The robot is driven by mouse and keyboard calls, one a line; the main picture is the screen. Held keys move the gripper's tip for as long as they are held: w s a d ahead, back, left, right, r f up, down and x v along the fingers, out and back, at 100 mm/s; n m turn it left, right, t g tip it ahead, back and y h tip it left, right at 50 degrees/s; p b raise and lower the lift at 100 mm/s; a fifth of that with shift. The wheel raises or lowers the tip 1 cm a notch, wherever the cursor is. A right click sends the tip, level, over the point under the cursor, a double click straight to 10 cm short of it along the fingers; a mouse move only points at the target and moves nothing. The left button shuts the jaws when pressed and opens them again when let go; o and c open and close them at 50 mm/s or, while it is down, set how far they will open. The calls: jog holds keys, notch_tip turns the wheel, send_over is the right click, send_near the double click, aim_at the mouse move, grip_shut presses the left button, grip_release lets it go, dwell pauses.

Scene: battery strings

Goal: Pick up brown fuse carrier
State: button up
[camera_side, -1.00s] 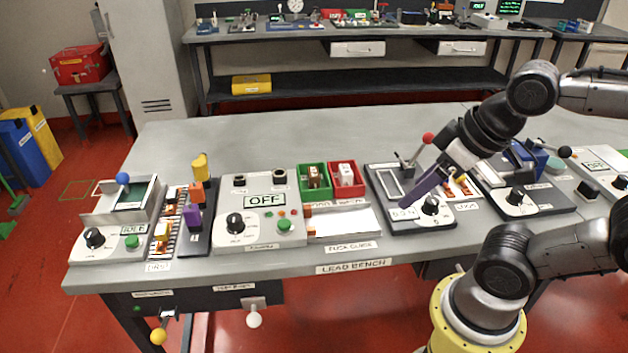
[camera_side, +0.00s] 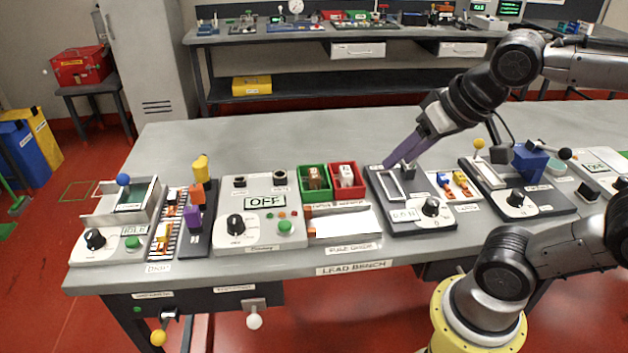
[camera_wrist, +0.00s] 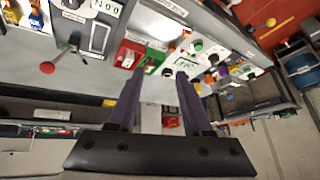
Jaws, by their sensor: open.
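The brown fuse carrier (camera_side: 314,174) appears to be the small brown block in the green bin (camera_side: 302,194), left of the red bin (camera_side: 361,190). My gripper (camera_side: 389,163) is open and empty, with long purple fingers. It is above the bench, to the right of the two bins, over the device with the dial. In the wrist view my gripper (camera_wrist: 158,74) has its fingers spread, with the green bin (camera_wrist: 150,66) near the left fingertip. The block is too small there to make out clearly.
A pale block (camera_side: 346,174) sits in the red bin. A white panel (camera_side: 345,224) lies in front of the bins, with an OFF box (camera_side: 260,235) to the left. A lever with a red knob (camera_wrist: 47,67) stands up in the wrist view. The bench behind the bins is clear.

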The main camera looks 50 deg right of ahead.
jog(key=w+d+r+m, duration=0.2)
jog(key=w+m, duration=0.1)
jog(key=w, duration=0.4)
jog(key=m+g+h, duration=0.2)
jog(key=g, duration=0.1)
send_over(314, 172)
jog(key=s+a, duration=0.4)
notch_tip(314, 172, down, 10)
jog(key=x, duration=0.8)
jog(key=shift+f, duration=0.4)
jog(key=shift+d+x, duration=0.15)
jog(key=shift+x, duration=1.15)
jog(key=shift+d+x, duration=0.15)
jog(key=shift+x, duration=1.2)
jog(key=shift+r, duration=0.1)
jog(key=shift+c, duration=0.3)
grip_shut()
